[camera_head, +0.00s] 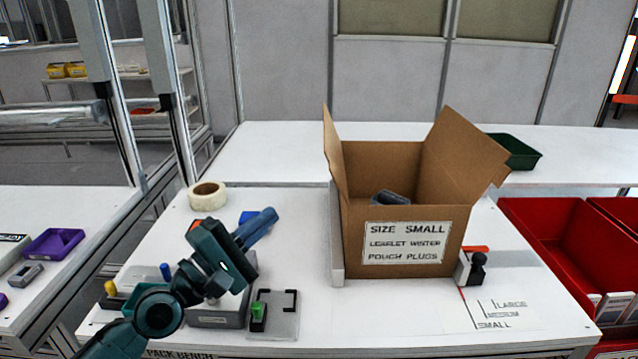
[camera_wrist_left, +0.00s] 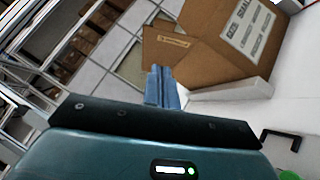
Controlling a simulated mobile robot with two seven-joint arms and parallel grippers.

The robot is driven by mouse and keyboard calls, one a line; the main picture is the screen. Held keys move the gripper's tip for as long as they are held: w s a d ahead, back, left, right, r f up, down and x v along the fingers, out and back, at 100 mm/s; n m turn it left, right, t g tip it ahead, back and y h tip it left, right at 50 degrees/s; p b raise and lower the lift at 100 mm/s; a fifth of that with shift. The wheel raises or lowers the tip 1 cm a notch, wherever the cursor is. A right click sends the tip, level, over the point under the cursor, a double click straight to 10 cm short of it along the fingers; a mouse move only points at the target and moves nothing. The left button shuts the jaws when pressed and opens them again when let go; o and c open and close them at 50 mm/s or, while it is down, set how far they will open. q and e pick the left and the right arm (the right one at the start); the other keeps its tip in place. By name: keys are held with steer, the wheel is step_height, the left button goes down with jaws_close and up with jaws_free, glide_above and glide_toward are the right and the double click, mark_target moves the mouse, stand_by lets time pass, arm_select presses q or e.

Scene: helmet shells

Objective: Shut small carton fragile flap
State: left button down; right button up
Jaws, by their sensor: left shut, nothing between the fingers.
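The small brown carton (camera_head: 360,265) stands upright on the white bench, its front label reading "SIZE SMALL". Its top is open, and a dark grey-blue item (camera_head: 390,197) shows inside. The left flap (camera_head: 335,155) stands up. The right flap (camera_head: 466,145) leans outward. In the left wrist view the carton (camera_wrist_left: 215,55) shows a flap with a small orange label (camera_wrist_left: 174,41); its wording is too small to read. My left gripper (camera_head: 270,216) is shut and empty, left of the carton and apart from it. Its blue fingers (camera_wrist_left: 160,85) are together. My right gripper is out of view.
A pale upright guide (camera_head: 337,240) lines the carton's left side. A tape roll (camera_head: 208,195) and a grey device (camera_head: 215,316) lie left. A small black-and-white tool (camera_head: 472,267) is at the carton's right corner. Red bins (camera_head: 545,235) stand right; a green tray (camera_head: 517,152) is behind.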

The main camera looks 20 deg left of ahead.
arm_select(q)
steer(key=w+d+r+p, duration=0.3)
steer(key=w+d+p, duration=0.1)
steer(key=w+d, duration=0.2)
steer(key=shift+p+x, duration=0.35)
steer(key=shift+x, duration=0.5)
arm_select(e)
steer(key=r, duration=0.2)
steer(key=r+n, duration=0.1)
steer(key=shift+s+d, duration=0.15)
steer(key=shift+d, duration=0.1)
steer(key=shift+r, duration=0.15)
